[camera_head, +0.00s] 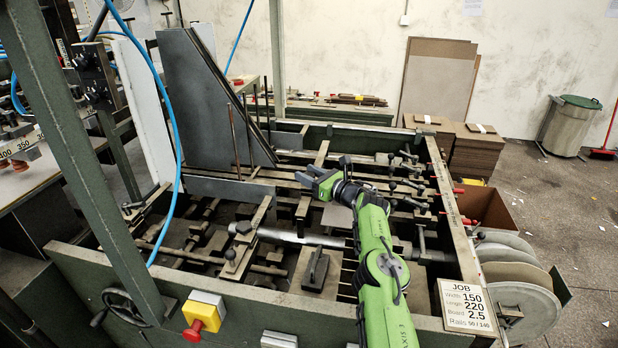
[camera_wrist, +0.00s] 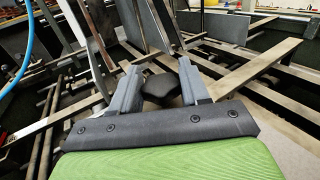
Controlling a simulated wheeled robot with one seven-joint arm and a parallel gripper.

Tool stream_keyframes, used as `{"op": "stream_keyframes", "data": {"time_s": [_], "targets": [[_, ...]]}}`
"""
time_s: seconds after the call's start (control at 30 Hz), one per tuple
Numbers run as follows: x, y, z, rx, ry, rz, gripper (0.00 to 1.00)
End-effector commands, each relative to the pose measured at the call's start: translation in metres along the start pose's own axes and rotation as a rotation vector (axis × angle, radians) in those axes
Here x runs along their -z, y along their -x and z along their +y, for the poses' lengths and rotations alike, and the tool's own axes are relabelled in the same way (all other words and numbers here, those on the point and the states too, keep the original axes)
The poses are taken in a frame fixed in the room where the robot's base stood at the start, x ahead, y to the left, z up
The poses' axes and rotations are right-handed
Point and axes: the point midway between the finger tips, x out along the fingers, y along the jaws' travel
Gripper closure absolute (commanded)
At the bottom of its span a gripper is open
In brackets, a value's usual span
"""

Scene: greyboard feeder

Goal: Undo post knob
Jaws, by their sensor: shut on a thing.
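My gripper (camera_head: 316,179) is at the end of my green arm, over the middle of the feeder bed. In the wrist view my gripper (camera_wrist: 158,76) has its two grey fingers on either side of a dark, faceted knob (camera_wrist: 160,86), and it is shut on that knob. The knob sits low between the fingers, just past the black gripper edge. The post under it is hidden. In the head view the fingers and wrist hide most of the knob.
A tall grey slanted plate (camera_head: 205,100) stands to the left of my gripper. Several rails cross the green feeder frame (camera_head: 455,215). A black-handled block (camera_head: 315,270) lies nearer. A job card (camera_head: 466,306) hangs at front right. A blue hose (camera_head: 165,100) hangs at left.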

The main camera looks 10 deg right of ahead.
Motion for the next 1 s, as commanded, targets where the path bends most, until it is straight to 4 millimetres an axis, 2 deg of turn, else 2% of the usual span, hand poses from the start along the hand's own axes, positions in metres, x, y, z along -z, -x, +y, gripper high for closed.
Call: {"op": "stream_keyframes", "data": {"time_s": [0.5,0.53,0.63,0.67,1.0], "targets": [[-0.0026,-0.0005,0.0004,-0.009,0.004,-0.003,0.85],[-0.0027,-0.0005,0.0004,-0.009,0.004,-0.003,0.52],[-0.0022,-0.0005,0.0004,-0.009,0.003,-0.003,0.36],[-0.0021,-0.0005,0.0003,-0.008,0.003,-0.002,0.34],[-0.0003,-0.0022,0.0014,-0.007,0.002,-0.001,0.34]]}}
